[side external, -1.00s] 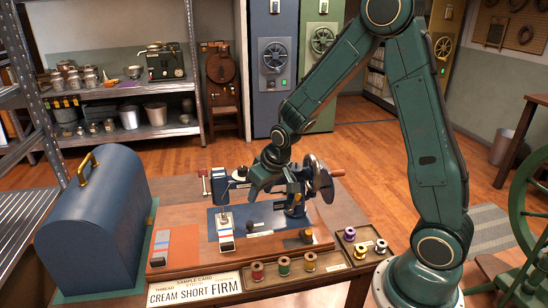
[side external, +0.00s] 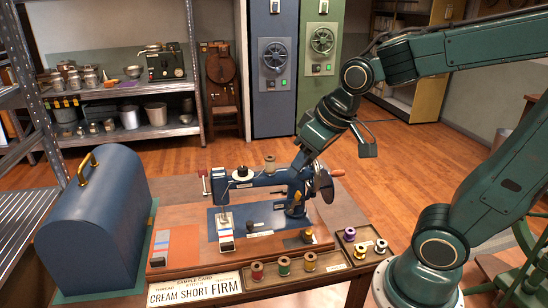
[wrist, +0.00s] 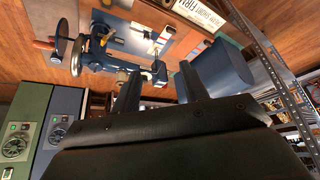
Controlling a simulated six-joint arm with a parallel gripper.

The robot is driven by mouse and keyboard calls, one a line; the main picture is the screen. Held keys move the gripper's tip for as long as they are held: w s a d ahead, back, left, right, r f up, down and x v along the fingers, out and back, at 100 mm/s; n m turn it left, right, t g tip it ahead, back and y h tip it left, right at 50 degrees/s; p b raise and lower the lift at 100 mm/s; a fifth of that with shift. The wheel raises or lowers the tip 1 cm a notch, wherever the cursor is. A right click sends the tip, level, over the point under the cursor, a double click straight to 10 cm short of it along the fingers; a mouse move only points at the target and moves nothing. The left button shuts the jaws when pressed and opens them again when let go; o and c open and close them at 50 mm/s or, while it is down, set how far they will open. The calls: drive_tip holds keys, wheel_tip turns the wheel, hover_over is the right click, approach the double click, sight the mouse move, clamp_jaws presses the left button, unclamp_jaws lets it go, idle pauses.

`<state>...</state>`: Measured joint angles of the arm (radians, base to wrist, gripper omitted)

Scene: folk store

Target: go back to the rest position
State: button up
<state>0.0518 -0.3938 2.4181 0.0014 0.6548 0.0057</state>
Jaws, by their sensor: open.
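My gripper (side external: 302,160) is above and behind the right part of the blue sewing machine (side external: 262,181); its jaws are hard to make out there. In the wrist view my gripper (wrist: 160,70) has its two fingers wide apart with nothing between them. A pale spool (side external: 270,162) stands upright on top of the machine, apart from the gripper. The wrist view also shows the machine (wrist: 100,62), left of the fingers. The sample card (side external: 195,288) at the table's front reads cream, short, firm.
A tray (side external: 262,284) of thread spools lies at the front, with a second tray (side external: 362,262) on its right. A blue domed cover (side external: 92,222) with a brass handle stands at the left. Metal shelving (side external: 130,95) and cabinets are behind.

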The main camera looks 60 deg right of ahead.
drive_tip(key=s+a+r, duration=0.1)
drive_tip(key=s+r, duration=0.1)
drive_tip(key=s, duration=0.7)
drive_tip(key=shift+a+r+n, duration=0.2)
drive_tip(key=shift+r+n, duration=0.05)
drive_tip(key=shift+n, duration=0.05)
